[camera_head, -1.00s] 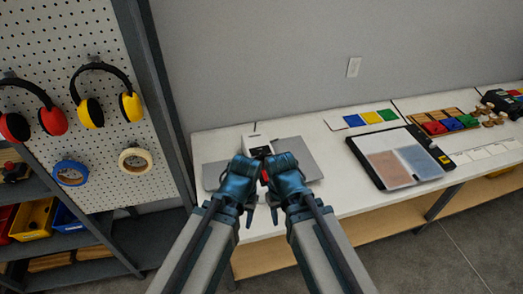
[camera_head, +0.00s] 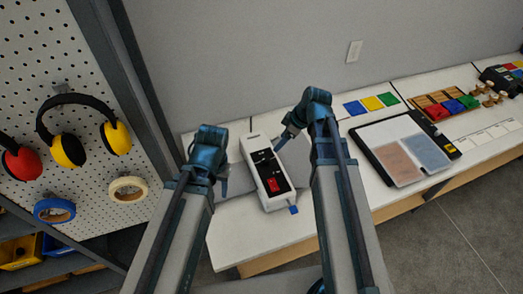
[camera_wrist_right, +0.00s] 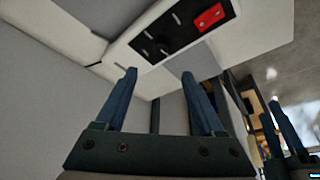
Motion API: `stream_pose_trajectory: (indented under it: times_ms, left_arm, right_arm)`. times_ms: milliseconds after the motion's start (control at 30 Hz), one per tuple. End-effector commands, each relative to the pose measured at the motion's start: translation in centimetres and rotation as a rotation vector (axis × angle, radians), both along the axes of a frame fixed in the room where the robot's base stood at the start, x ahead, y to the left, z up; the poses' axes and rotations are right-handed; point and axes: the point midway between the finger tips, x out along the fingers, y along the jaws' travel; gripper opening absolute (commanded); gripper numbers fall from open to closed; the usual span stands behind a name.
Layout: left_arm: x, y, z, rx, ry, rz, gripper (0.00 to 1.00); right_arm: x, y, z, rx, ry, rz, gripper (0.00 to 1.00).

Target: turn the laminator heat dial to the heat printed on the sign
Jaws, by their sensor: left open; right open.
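The laminator (camera_head: 251,150) is a long white unit on the white table, with a black top panel carrying a red switch (camera_head: 272,185) and dark controls. In the right wrist view its panel (camera_wrist_right: 180,28) shows a dark round knob (camera_wrist_right: 148,45), white marks and the red switch. My right gripper (camera_head: 284,139) is open, beside the laminator's far right side; its fingers (camera_wrist_right: 163,90) point toward the unit with nothing between them. My left gripper (camera_head: 223,180) is open and empty, left of the laminator. I cannot read any sign or the dial setting.
Right of my right arm lie coloured cards (camera_head: 371,103), a black-framed tray (camera_head: 358,139) with translucent sheets and a wooden tray of coloured blocks (camera_head: 447,103). A pegboard (camera_head: 60,25) with ear defenders and tape rolls stands at left.

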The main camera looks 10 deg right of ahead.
Motion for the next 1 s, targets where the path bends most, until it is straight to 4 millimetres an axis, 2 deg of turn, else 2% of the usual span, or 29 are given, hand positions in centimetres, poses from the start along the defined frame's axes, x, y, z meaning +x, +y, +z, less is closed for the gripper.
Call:
stream_pose_trajectory:
  times_ms: [167,367,1000]
  left_arm:
    - [0.0,0.0,-0.3,0.0,0.0,0.0,0.5]
    - [0.0,0.0,-1.5,0.0,0.0,0.0,0.5]
    - [0.0,0.0,-10.2,0.0,0.0,0.003,0.5]
  right_arm:
    - [0.0,0.1,-0.3,0.0,0.0,0.001,0.71]
    - [0.3,0.4,-1.5,-0.001,0.0,0.001,0.71]
    - [2.2,3.3,-10.2,-0.001,0.002,0.001,0.71]
